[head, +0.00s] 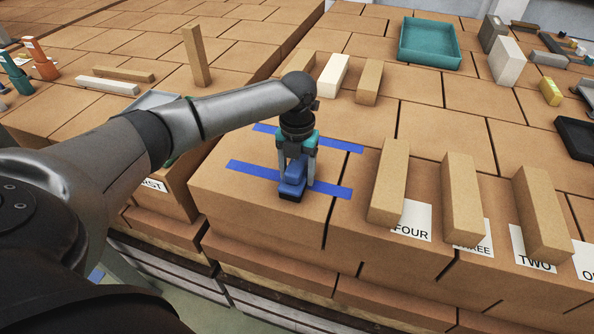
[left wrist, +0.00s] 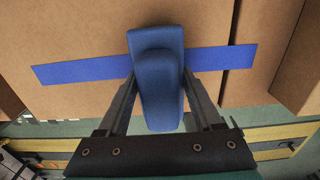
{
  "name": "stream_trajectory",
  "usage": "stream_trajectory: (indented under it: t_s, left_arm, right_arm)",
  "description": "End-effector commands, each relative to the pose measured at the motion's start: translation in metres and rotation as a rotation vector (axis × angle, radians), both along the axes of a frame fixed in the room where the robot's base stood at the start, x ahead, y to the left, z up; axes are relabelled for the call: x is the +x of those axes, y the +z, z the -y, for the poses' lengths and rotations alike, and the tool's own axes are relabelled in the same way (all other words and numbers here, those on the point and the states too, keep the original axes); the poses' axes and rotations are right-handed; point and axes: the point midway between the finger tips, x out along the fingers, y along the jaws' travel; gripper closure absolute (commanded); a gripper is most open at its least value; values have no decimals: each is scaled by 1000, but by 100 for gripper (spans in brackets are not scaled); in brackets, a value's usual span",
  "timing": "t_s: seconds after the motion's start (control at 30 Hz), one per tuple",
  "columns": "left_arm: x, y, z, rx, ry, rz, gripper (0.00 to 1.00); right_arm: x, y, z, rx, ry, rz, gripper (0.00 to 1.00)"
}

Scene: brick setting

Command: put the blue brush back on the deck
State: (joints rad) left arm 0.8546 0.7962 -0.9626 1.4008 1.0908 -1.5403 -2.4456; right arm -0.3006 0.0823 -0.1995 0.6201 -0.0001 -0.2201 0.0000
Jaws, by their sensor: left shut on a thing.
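The blue brush (head: 291,183) is upright between the fingers of my left gripper (head: 297,172), over a brown carton top marked with two blue tape strips (head: 327,189). Its dark underside is at or just above the carton top; I cannot tell whether it touches. In the left wrist view the brush (left wrist: 155,45) sits between the two fingers of the left gripper (left wrist: 160,88) and covers part of one blue tape strip (left wrist: 80,67). Nothing in view is clearly marked as the deck. My right gripper is not in view.
Several upright tan bricks (head: 388,180) stand right of the tape near cards reading FOUR (head: 411,222), THREE and TWO (head: 533,250). A teal tray (head: 430,43) lies farther back. The cartons drop off at the front.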

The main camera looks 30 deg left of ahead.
Motion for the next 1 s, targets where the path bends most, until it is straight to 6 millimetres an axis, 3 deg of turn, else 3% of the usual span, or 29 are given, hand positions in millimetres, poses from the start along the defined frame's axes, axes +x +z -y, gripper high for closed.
stream_trajectory:
  t_s: [0.33,0.37,0.6,0.87,1.0]
  left_arm:
    - [0,-3,0,-1,0,1,94]
    - [0,-4,0,0,0,0,32]
    - [0,-3,0,0,0,0,5]
    - [0,-2,0,0,0,1,3]
    - [1,8,0,0,0,4,3]
  right_arm:
    - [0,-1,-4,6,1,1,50]
    - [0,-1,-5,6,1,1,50]
    - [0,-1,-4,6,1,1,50]
    - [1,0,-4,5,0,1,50]
    - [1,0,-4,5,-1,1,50]
